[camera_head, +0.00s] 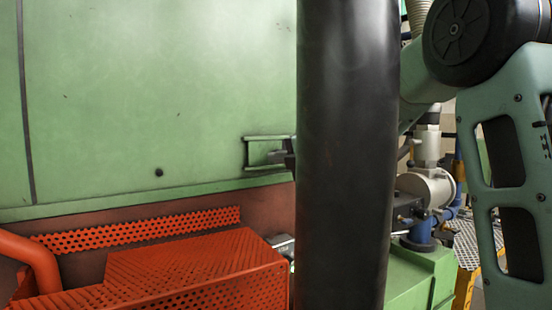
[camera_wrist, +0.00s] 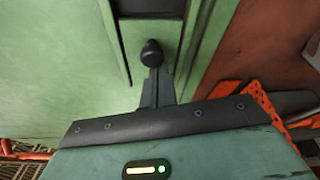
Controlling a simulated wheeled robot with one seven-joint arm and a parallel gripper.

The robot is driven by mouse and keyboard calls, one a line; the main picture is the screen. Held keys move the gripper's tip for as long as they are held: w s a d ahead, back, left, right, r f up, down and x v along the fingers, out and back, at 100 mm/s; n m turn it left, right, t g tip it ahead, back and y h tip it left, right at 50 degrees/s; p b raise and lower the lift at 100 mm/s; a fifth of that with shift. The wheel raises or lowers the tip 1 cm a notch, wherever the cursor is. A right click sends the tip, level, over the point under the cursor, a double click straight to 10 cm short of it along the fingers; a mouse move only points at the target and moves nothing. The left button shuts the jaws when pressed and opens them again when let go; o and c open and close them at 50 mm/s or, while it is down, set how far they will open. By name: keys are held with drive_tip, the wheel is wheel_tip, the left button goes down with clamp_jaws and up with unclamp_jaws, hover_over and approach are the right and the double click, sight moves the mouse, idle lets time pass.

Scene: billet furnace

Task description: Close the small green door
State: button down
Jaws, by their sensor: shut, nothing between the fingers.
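A flat green panel (camera_head: 160,90) fills the left of the head view; I cannot tell where the small green door's outline runs. A small raised green frame (camera_head: 262,153) sits at its lower right. The tip of my gripper (camera_head: 286,150) shows at this frame's right end, mostly hidden behind a dark column. A dark slot (camera_wrist: 152,8) lies just beyond the tip.
An orange perforated guard (camera_head: 190,272) and an orange pipe (camera_head: 32,255) stand below the panel. A reddish-brown strip (camera_head: 270,208) runs under its lower edge. White and blue valve fittings (camera_head: 428,188) stand at the right. The dark column hides the middle of the head view.

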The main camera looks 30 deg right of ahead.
drive_tip(key=d+b, duration=0.1)
drive_tip(key=d, duration=0.9)
drive_tip(key=shift+d+b, duration=0.25)
drive_tip(key=shift+b, duration=0.1)
